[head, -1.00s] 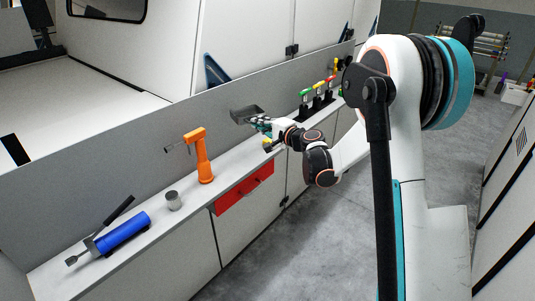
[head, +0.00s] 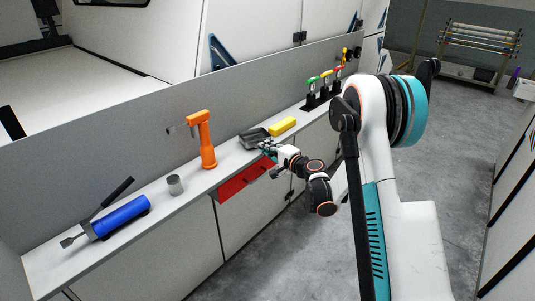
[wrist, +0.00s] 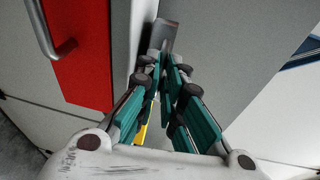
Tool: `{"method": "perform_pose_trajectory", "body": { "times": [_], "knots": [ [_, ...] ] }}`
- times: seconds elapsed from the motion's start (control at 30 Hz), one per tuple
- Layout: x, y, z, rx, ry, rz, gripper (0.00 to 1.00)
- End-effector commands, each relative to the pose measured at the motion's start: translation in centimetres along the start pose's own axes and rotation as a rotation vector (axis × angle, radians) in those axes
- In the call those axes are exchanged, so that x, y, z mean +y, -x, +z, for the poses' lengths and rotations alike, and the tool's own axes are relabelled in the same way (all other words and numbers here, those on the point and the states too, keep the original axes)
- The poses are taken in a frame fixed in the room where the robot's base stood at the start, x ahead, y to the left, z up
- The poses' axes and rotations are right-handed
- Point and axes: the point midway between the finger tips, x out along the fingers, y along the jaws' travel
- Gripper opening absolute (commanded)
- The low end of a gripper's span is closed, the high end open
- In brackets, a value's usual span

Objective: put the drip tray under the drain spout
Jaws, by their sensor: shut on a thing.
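The drip tray (head: 254,138) is a dark grey, shallow pan. My gripper (head: 266,147) is shut on its near edge, and the tray is at or just above the bench top; I cannot tell if it touches. In the wrist view the tray (wrist: 163,36) shows beyond the fingertips (wrist: 166,62), seen narrow and partly hidden by the fingers. To the left of the tray stands an upright orange fixture (head: 205,145) with a thin grey rod pointing left from its top. I cannot tell for certain that this rod is the drain spout.
A yellow block (head: 283,126) lies just right of the tray, with coloured-handled valves (head: 324,88) beyond. A grey cup (head: 175,185), blue cylinder (head: 122,217) and scraper (head: 103,212) lie left. A red drawer front (head: 244,183) is below. A grey wall backs the bench.

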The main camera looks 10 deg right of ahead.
Motion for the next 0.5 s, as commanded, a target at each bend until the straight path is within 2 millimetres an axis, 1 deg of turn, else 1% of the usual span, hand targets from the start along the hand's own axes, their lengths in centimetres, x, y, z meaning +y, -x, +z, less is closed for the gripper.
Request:
{"method": "perform_pose_trajectory", "body": {
  "times": [0.03, 0.07, 0.37, 0.4, 0.43, 0.5],
  "knots": [
    [0.95, -0.12, -0.02, 0.0, 0.0, 0.0, 0.0],
    [1.15, -0.14, -0.02, 0.0, 0.0, 0.0, 0.0],
    [1.16, -0.13, -0.02, 0.0, 0.0, 0.0, 0.0],
    [1.24, -0.14, -0.02, 0.0, 0.0, 0.0, 0.1],
    [1.22, -0.14, -0.02, 0.0, 0.0, 0.0, 0.16],
    [1.21, -0.14, -0.02, 0.0, 0.0, 0.0, 0.16]
  ]
}}
